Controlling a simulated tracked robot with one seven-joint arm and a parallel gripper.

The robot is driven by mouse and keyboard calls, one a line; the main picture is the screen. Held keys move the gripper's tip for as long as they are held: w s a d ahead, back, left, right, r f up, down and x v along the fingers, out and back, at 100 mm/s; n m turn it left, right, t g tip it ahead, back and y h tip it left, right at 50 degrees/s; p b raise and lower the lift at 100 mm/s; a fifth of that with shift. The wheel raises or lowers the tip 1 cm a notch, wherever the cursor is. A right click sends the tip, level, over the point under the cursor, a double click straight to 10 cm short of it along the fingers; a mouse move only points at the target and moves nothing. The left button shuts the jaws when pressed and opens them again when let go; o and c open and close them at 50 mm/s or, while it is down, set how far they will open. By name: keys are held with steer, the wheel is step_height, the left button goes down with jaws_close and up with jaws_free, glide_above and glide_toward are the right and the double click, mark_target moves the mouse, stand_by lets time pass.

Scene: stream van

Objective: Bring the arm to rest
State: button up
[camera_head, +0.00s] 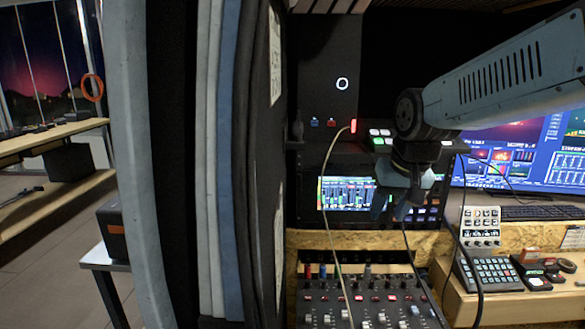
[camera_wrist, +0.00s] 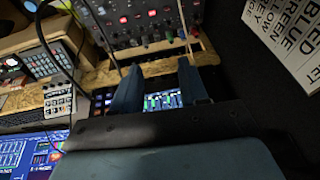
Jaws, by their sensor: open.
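My gripper (camera_head: 393,208) hangs from the end of my blue-grey arm (camera_head: 510,75), which reaches in from the upper right in the head view. Its fingers point down in front of a rack screen (camera_head: 345,192). In the wrist view my gripper (camera_wrist: 161,82) shows two blue fingers spread apart with nothing between them. Behind them lie the lit rack screen (camera_wrist: 162,101) and an audio mixer (camera_wrist: 140,22). Parts of the screen are hidden by the fingers.
A mixer (camera_head: 370,302) sits below my gripper. A thin yellowish cable (camera_head: 322,190) and dark cables hang close by. Monitors (camera_head: 520,150), a keypad (camera_head: 488,274) and a small mixer (camera_head: 480,226) stand right. A padded wall edge (camera_head: 215,160) stands left.

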steer(key=s+d+r+t, duration=0.2)
steer(key=s+d, duration=0.2)
steer(key=s, duration=0.6)
steer(key=shift+s+r+h, duration=0.2)
steer(key=shift+s+h, duration=0.1)
steer(key=shift+h, duration=0.1)
